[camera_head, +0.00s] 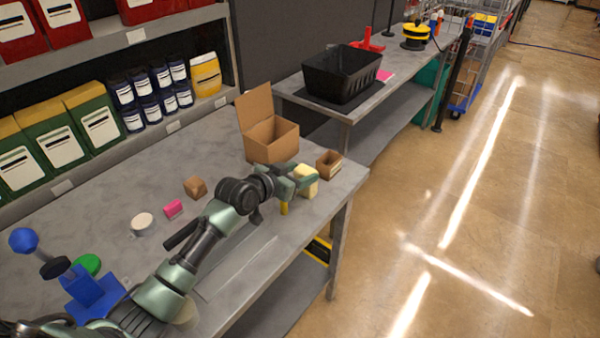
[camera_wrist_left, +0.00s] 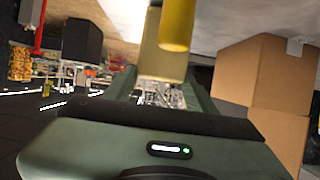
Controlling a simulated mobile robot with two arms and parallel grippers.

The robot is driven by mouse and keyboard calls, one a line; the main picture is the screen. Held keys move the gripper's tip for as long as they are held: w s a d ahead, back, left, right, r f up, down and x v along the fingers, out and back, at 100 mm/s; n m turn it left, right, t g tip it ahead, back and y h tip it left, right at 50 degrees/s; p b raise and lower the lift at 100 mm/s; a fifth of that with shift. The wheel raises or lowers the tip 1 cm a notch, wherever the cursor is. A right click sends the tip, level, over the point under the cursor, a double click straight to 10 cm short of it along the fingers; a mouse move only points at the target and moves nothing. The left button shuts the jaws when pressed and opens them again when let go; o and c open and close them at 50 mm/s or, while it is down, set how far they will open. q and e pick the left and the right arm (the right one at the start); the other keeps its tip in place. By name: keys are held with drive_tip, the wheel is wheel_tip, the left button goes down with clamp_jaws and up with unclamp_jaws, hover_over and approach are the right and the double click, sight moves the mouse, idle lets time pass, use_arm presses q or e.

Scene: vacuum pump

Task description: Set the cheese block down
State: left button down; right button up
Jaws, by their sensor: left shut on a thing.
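In the head view my left gripper (camera_head: 304,179) is above the right front part of the grey table. It is shut on a pale yellow block, the cheese block (camera_head: 306,186). The block also shows between the fingers in the wrist view (camera_wrist_left: 152,52), partly hidden by a yellow cylinder in front of it. I cannot tell whether the block touches the table (camera_head: 345,187). My right gripper is not in view.
The yellow cylinder (camera_head: 284,208) is just below my left gripper. An open cardboard box (camera_head: 272,142) stands behind it, a small brown box (camera_head: 328,163) to its right. A brown cube (camera_head: 195,187), pink block (camera_head: 173,209) and round tin (camera_head: 142,224) lie left.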

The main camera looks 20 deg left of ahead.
use_arm(q)
drive_tip(key=shift+c, duration=2.4)
unclamp_jaws()
drive_tip(key=shift+f, duration=0.15)
drive_tip(key=shift+s+r+p, duration=0.2)
drive_tip(key=shift+r+p, duration=0.15)
drive_tip(key=shift+r, duration=0.05)
drive_tip(key=p+v, duration=0.8)
drive_tip(key=v, duration=0.3)
drive_tip(key=shift+s, duration=0.25)
drive_tip(key=shift+a, duration=0.15)
